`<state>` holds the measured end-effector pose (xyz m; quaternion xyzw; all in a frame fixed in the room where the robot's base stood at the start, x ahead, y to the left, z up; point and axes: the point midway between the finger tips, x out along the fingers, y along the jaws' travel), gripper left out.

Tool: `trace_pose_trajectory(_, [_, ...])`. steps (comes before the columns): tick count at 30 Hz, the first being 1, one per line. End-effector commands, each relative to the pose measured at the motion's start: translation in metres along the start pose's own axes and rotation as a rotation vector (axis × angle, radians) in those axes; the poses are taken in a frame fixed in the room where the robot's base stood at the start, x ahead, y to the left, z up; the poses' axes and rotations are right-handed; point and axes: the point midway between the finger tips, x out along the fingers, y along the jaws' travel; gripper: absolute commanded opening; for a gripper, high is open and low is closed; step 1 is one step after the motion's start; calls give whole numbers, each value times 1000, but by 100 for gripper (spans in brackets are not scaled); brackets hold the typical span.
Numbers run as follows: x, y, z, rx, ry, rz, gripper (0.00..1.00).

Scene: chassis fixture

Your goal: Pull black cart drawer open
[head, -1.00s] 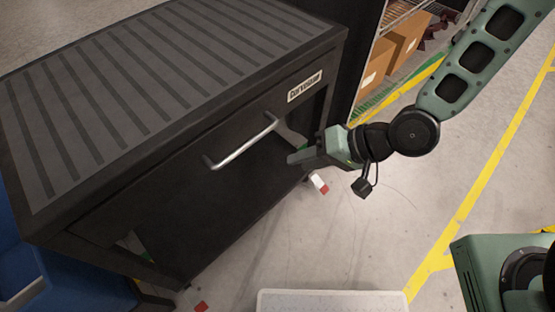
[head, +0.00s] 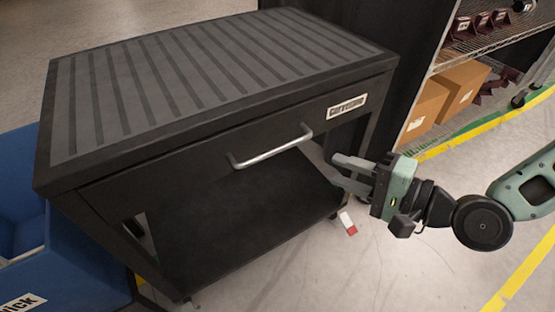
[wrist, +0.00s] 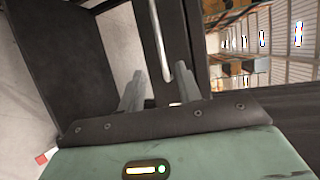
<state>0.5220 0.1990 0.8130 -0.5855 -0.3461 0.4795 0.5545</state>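The black cart (head: 378,95) has a ribbed grey top and a shut drawer (head: 190,172) just under it. A silver bar handle (head: 270,152) runs across the drawer front. My gripper (head: 338,170) is to the right of the handle in the head view, open and empty, its two fingers apart and pointing left towards the cart. In the wrist view the handle (wrist: 160,42) stands nearly upright, beyond and between the tips of my open gripper (wrist: 162,82). The fingers do not appear to touch it.
The cart's lower shelf (head: 245,225) is open below the drawer. A blue bin (head: 75,250) stands at the left. A wire rack with cardboard boxes (head: 460,88) is at the right.

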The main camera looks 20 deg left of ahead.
Motion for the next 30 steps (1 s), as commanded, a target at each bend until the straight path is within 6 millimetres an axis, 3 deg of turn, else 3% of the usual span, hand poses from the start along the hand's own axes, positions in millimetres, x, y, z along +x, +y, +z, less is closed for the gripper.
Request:
trace_pose_trajectory(6, [10, 8, 4, -5, -4, 2, 34])
trace_pose_trajectory(21, [116, 2, 5, -2, -5, 1, 34])
trace_pose_trajectory(30, [150, 1, 5, 0, -3, 2, 34])
